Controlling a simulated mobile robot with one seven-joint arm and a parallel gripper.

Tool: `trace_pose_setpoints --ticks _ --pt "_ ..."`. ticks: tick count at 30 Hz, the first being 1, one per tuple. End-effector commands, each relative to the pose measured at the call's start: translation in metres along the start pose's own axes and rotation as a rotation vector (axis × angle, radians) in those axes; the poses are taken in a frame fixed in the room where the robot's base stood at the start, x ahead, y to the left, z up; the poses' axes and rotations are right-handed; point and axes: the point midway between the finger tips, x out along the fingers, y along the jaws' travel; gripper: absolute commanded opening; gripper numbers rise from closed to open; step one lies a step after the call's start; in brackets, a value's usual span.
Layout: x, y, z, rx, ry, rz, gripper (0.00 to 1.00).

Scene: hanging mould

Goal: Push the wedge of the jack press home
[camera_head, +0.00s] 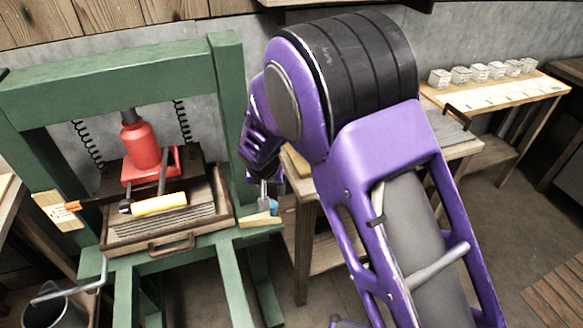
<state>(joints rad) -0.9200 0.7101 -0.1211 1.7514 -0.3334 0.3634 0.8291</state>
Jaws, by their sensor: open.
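The jack press is a green frame (120,75) at the left. A red bottle jack (142,150) stands in its middle, above a stack of thin sheets (165,226) in a wooden tray. A pale wooden wedge-like piece (257,221) lies at the right post, with a small blue part beside it. I cannot tell how deep it sits. My gripper (266,200) is small in view, just above this piece and pointing down. It is open; whether its fingertips touch the piece is unclear. Another pale wooden block (52,212) with an orange tip sits at the left post.
A bar with a yellow grip (158,204) lies across the press front. A wooden bench (300,165) stands to the right, partly hidden by my purple arm. Several small pale blocks (480,72) line a shelf at the back right. A bucket (52,312) stands at the lower left.

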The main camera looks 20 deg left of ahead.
Motion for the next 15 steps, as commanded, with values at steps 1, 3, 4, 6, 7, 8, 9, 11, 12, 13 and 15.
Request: trace_pose_setpoints --ticks 1,3,4,6,7,8,9,11,12,13,15 --pt "0.014 0.001 0.000 0.000 -0.002 0.003 0.70" --pt "0.029 0.001 0.000 -0.001 -0.001 0.002 0.70" --pt "0.036 0.001 0.000 -0.001 -0.001 0.002 0.70" --pt "0.051 0.001 0.000 -0.001 -0.001 0.002 0.70" --pt "0.057 0.000 0.000 -0.001 0.000 0.001 0.70" --pt "0.064 0.000 0.000 -0.001 0.000 0.001 0.70" --pt "0.071 0.000 0.000 0.000 0.000 0.001 0.70" --pt "0.082 0.000 0.000 0.000 0.000 0.001 0.70" --pt "0.088 0.000 0.000 -0.001 0.000 0.001 0.70" --pt "0.092 0.000 -0.001 -0.001 0.001 0.000 0.70" --pt "0.101 0.000 -0.001 -0.002 0.001 0.000 0.70"
